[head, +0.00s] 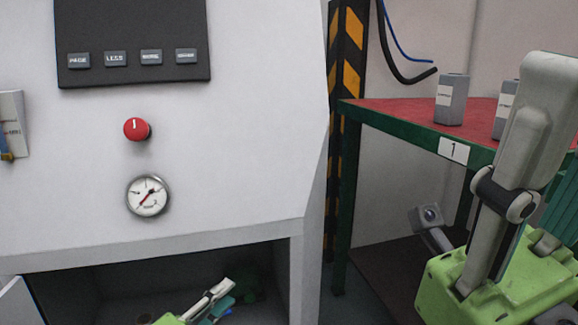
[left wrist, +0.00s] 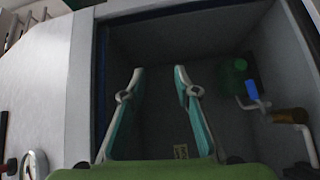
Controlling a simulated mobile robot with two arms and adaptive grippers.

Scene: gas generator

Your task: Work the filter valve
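The white machine (head: 240,130) has an open, dark compartment (head: 130,285) low in its front. My left gripper (head: 221,290) is at this opening; in the left wrist view its two teal fingers (left wrist: 159,72) are apart with nothing between them. Inside, to the right of the fingers, is a dim green part (left wrist: 236,74) with a blue handle (left wrist: 252,92), probably the filter valve; the fingers do not touch it. In the head view the green part (head: 250,284) is barely visible. My right gripper (head: 540,110) points up at the right edge; only part of it shows.
A brown cylinder on a pale pipe (left wrist: 290,116) is at the compartment's right. A red knob (head: 136,129) and a gauge (head: 148,196) sit above the opening. A red-topped table (head: 400,108) with grey containers (head: 452,100) stands at right, behind my right arm.

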